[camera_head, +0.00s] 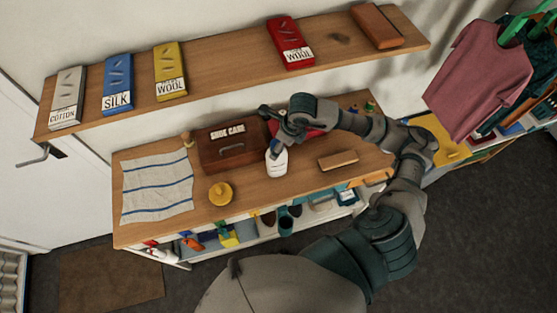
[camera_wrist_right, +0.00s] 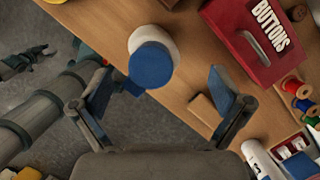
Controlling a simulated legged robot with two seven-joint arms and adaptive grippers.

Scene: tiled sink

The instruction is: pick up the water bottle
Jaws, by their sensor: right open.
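The water bottle (camera_head: 277,162) is white and stands upright on the wooden bench top, in front of the brown shoe care box. Its round blue cap and pale shoulder (camera_wrist_right: 153,58) show from above in the right wrist view. My right gripper (camera_wrist_right: 160,92) is open, with its two blue-padded fingers apart and the bottle's cap lying ahead between them, nearer the left finger. In the head view my right gripper (camera_head: 270,127) is just above and behind the bottle, partly hiding its top. A small dark gripper, apparently my left (camera_wrist_right: 22,62), shows at the wrist view's left; its jaw state is unclear.
The shoe care box (camera_head: 228,147) is close behind the bottle. A red buttons box (camera_wrist_right: 255,40) sits beside it, partly behind my arm. A wooden block (camera_head: 338,160) lies to the right, a yellow round object (camera_head: 220,193) to the left. A shelf (camera_head: 225,68) runs above.

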